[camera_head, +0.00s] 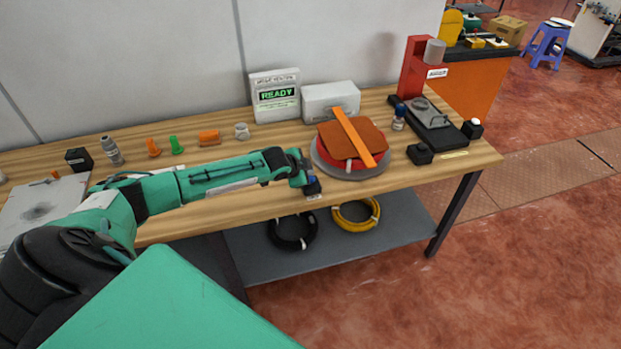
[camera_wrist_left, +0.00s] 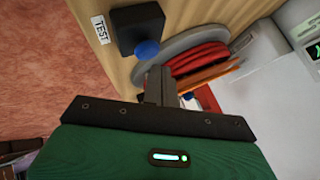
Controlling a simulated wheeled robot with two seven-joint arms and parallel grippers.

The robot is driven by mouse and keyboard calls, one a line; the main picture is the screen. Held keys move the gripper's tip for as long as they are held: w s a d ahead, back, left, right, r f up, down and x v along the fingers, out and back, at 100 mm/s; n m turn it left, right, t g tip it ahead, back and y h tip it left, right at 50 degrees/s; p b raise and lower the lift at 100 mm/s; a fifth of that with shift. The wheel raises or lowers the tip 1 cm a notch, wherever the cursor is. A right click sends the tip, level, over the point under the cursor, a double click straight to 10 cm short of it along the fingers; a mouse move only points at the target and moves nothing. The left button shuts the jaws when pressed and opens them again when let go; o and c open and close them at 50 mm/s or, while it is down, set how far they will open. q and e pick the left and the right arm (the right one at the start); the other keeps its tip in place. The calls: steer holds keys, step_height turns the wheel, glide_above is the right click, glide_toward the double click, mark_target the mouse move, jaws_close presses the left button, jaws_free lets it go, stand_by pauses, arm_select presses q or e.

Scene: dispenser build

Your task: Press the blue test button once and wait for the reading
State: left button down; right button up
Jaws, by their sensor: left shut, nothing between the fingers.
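The blue test button (camera_wrist_left: 147,49) sits on a small black box (camera_wrist_left: 137,27) beside a white TEST label (camera_wrist_left: 101,29). In the head view the black box (camera_head: 313,189) is at the table's front edge, partly hidden by my left gripper (camera_head: 306,179). My left gripper (camera_wrist_left: 160,84) is shut and empty, with its fingertips close to the button. I cannot tell whether they touch it. The white display box (camera_head: 276,96) at the back of the table reads READY on green. My right gripper is not in view.
Right of my left gripper, a grey round plate (camera_head: 323,163) holds a red coil, a brown piece and an orange bar (camera_head: 355,135). A red stand (camera_head: 413,68) is at the back right. Small orange and green parts lie left. Cable coils lie on the lower shelf.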

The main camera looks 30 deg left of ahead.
arm_select(q)
steer(key=shift+f, duration=0.1)
stand_by(0.7)
steer(key=shift+f, duration=0.35)
steer(key=shift+f+b, duration=0.3)
steer(key=shift+f, duration=0.3)
stand_by(0.7)
steer(key=shift+r, duration=0.1)
steer(key=shift+r+p, duration=0.9)
steer(key=shift+p, duration=0.1)
steer(key=shift+r, duration=0.1)
step_height(320, 180, up, 5)
steer(key=p, duration=0.4)
steer(key=shift+p, duration=0.35)
